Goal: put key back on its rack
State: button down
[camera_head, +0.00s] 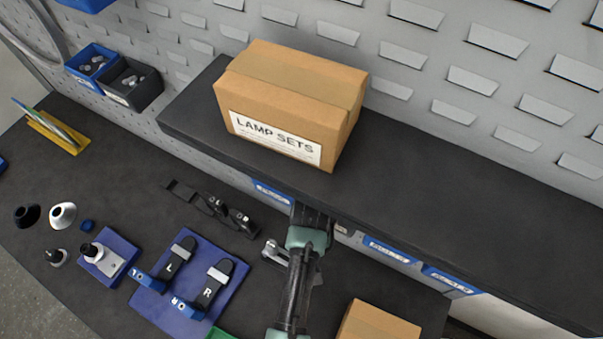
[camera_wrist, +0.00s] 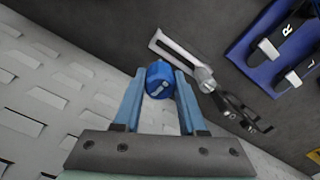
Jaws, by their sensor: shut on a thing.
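My gripper (camera_wrist: 164,72) is shut on a blue, round-ended piece with a white mark, which I take for the key (camera_wrist: 158,82). Only its blue end shows between the fingertips. In the head view the gripper is below the front edge of the dark shelf, with the fingers and the key hidden. A low black strip (camera_head: 212,206) with pale letters, perhaps the rack, lies on the bench to the left of my arm. A silver tool (camera_head: 274,252) lies beside my arm. It also shows just beyond the fingers in the wrist view (camera_wrist: 181,52).
A cardboard box marked LAMP SETS (camera_head: 290,105) stands on the dark shelf (camera_head: 440,185), which overhangs the bench near my arm. Blue labels (camera_head: 390,251) line its edge. A blue tray (camera_head: 218,308) with L and R parts is at lower left. Another box (camera_head: 378,322) stands at lower right.

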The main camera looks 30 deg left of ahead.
jog(key=shift+n, duration=0.5)
jog(key=f+b, duration=0.2)
jog(key=f, duration=0.1)
jog(key=a+f+b, duration=0.1)
jog(key=f+b, duration=0.2)
jog(key=s+f+b, duration=0.1)
jog(key=f+b, duration=0.2)
jog(key=shift+a+f, duration=0.1)
jog(key=shift+a, duration=0.25)
jog(key=shift+b, duration=0.3)
jog(key=shift+f, duration=0.45)
jog(key=shift+c, duration=2.3)
grip_release()
jog(key=shift+r, duration=0.15)
notch_tip(320, 180, up, 13)
jog(key=shift+b, duration=0.4)
